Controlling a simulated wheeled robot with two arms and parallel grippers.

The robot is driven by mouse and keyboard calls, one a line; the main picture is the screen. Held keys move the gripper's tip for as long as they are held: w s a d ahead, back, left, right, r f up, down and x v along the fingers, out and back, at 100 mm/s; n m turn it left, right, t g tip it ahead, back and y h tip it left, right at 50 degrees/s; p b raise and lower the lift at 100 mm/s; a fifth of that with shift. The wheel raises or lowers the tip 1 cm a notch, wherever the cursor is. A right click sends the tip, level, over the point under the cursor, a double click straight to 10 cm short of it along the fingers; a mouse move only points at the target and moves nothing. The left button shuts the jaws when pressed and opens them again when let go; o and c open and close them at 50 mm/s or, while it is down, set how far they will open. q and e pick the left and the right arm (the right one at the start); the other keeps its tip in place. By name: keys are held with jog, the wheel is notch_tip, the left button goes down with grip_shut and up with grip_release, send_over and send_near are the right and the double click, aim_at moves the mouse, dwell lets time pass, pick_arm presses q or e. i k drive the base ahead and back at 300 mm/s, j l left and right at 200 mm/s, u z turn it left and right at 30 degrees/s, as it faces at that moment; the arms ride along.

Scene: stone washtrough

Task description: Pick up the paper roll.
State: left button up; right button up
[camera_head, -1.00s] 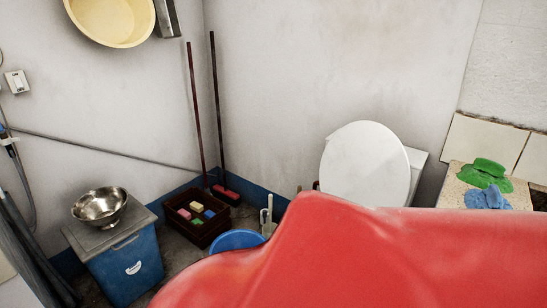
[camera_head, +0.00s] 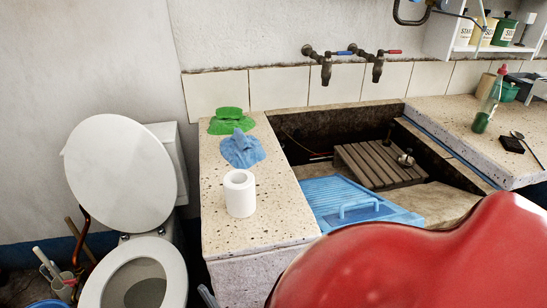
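The paper roll (camera_head: 240,197) is white and stands upright on the speckled stone counter (camera_head: 270,226) left of the sunken trough. The hole in its top shows. It stands in front of a crumpled blue cloth (camera_head: 241,150) and a green cloth (camera_head: 231,121), with bare stone to its front and right. Neither of my grippers is in view. A large red, glossy shape fills the lower right and hides the front of the trough.
A toilet (camera_head: 121,172) with raised lid stands left of the counter. A blue ribbed washboard (camera_head: 345,199) and a wooden slatted board (camera_head: 375,165) lie in the trough. Taps (camera_head: 323,66) stick out above it. A bottle (camera_head: 487,108) stands on the right counter.

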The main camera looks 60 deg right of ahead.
aim_at(238, 183)
jog(key=z, duration=1.4)
